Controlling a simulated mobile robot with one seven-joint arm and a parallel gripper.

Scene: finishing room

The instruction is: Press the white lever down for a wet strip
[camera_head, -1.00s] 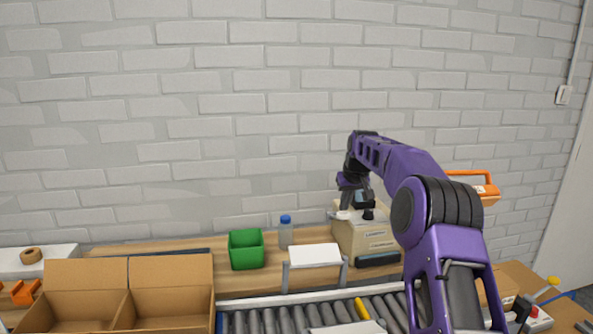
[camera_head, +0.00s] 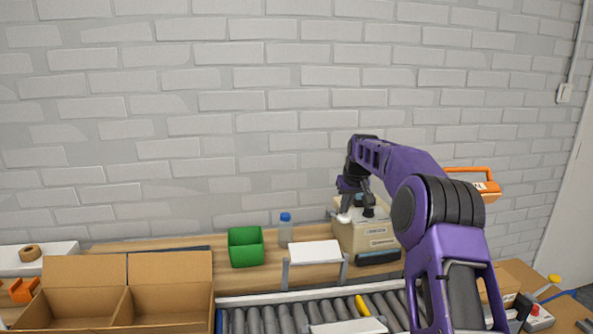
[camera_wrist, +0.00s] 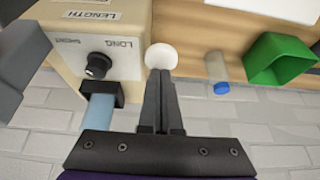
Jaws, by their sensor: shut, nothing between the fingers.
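A beige tape dispenser (camera_head: 362,238) stands on the wooden bench against the wall, and its side and label panel fill the upper left of the wrist view (camera_wrist: 122,62). Its white lever has a rounded end (camera_wrist: 161,57) that sticks out beside the body; it shows small in the head view (camera_head: 344,217). My gripper (camera_wrist: 160,75) is shut and empty, with its fingertips at the lever's white end, overlapping its edge. I cannot tell whether they touch. In the head view my gripper (camera_head: 350,202) is just above the lever, and the fingertips are hard to make out.
A black knob (camera_wrist: 97,65) and a blue part (camera_wrist: 97,112) are on the dispenser beside my fingers. A blue-capped bottle (camera_head: 285,231) and green bin (camera_head: 246,247) stand to the left. A roller conveyor (camera_head: 290,318) runs in front, with open cardboard boxes (camera_head: 75,308) at left.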

